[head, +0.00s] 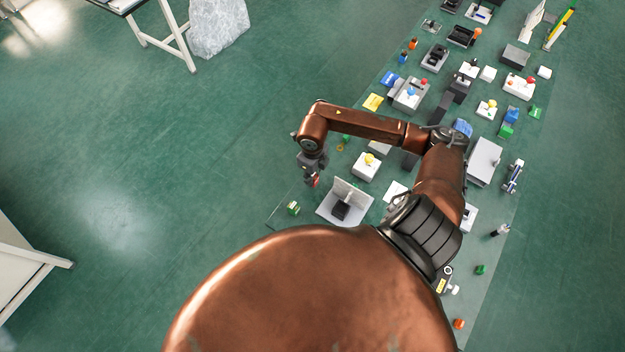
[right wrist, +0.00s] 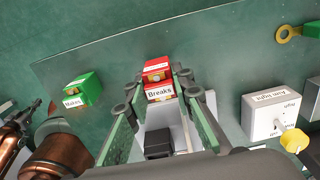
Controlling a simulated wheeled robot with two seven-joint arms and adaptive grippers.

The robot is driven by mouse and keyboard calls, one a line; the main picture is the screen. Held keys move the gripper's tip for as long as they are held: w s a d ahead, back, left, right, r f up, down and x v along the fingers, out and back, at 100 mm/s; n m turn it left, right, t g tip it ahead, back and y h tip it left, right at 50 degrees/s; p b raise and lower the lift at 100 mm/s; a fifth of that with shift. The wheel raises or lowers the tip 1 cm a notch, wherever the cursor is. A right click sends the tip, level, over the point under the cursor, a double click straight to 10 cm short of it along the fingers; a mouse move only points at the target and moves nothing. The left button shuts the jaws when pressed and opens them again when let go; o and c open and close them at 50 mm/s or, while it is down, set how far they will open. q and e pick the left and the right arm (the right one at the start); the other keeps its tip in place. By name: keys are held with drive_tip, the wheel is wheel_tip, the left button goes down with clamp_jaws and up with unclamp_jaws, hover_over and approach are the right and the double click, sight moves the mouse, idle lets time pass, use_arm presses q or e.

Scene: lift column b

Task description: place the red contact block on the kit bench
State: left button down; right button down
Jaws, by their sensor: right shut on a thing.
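The red contact block (head: 316,182), labelled "Breaks", is between the fingers of my right gripper (head: 312,178). In the right wrist view the red block (right wrist: 158,92) shows between the two green-padded fingertips of the gripper (right wrist: 156,96), which is shut on it. The kit bench (head: 500,268) is a long, see-through greenish surface; its edge and bare top (right wrist: 108,62) also show in the right wrist view. The block appears near the bench's left edge in the head view. I cannot tell whether it touches the bench.
A green block (right wrist: 83,90) labelled "Makes" lies left of the gripper. A pale angled stand with a black block (head: 341,210) is close by. A white switch box (head: 366,167) with a yellow knob stands further right. Many small parts crowd the bench beyond.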

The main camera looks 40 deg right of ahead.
drive_tip(key=shift+s+f, duration=0.1)
drive_tip(key=shift+f, duration=1.2)
drive_tip(key=shift+f, duration=0.15)
drive_tip(key=c, duration=1.7)
unclamp_jaws()
wheel_tip(320, 180, up, 12)
drive_tip(key=shift+r, duration=0.2)
